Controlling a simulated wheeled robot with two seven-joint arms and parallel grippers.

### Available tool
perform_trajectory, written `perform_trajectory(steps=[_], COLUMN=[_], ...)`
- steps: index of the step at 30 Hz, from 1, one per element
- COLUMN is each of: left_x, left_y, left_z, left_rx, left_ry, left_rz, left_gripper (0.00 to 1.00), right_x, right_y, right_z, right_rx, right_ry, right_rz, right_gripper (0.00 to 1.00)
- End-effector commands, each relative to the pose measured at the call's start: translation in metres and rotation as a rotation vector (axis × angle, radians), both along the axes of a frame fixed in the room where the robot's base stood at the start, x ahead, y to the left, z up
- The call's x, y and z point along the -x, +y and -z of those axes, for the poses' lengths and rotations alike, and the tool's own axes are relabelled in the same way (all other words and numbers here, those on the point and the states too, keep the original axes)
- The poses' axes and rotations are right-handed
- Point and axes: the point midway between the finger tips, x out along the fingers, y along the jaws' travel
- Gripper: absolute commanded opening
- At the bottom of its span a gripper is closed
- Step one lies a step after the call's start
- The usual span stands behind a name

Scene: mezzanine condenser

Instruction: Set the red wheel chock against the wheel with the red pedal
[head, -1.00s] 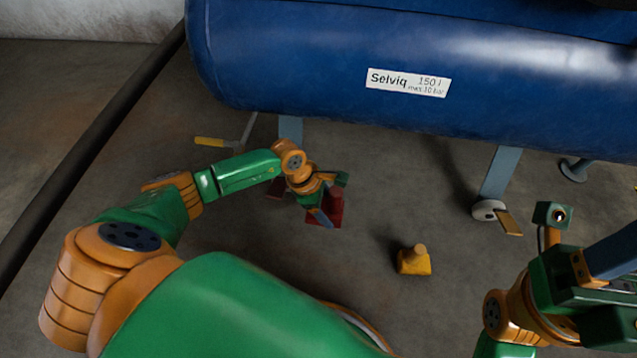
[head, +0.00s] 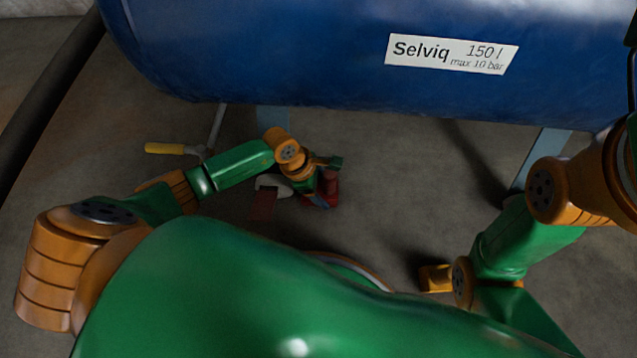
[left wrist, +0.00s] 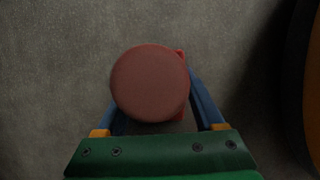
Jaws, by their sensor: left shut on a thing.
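The red wheel chock (head: 332,186) is low over or on the floor near the tank's left leg; I cannot tell whether it touches the floor. My left gripper (head: 322,192) is shut on it. In the left wrist view the chock's round red knob (left wrist: 150,84) sits between the blue fingers (left wrist: 160,105) and hides most of its body. The pale wheel (head: 271,183) with the red pedal (head: 263,206) is just left of the gripper, partly covered by my arm. A gap seems to remain between wheel and chock. My right gripper is not visible; only arm links show.
A yellow chock (head: 435,278) stands on the floor at lower right, partly behind my right arm. The blue tank (head: 300,60) overhangs the back, with a leg (head: 541,152) at right. A yellow-handled bar (head: 165,149) lies left. The middle floor is clear.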

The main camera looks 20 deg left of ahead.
Motion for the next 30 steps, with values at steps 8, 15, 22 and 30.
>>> perform_trajectory(steps=[8,15,22,30], left_x=[-0.001,-0.001,0.000,0.008], left_y=[0.002,0.002,0.008,0.034], left_z=[0.001,0.001,-0.025,-0.090], left_rx=[-0.003,-0.003,-0.006,-0.005], left_ry=[-0.003,-0.003,-0.005,-0.004], left_rz=[-0.001,-0.001,0.000,0.000], left_gripper=[0.78,1.00,1.00,1.00], right_x=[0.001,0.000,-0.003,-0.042], right_y=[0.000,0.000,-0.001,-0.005], right_z=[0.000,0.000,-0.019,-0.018], right_rx=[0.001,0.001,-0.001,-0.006], right_ry=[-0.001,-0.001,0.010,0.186], right_rz=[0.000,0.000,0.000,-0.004], right_gripper=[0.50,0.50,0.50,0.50])
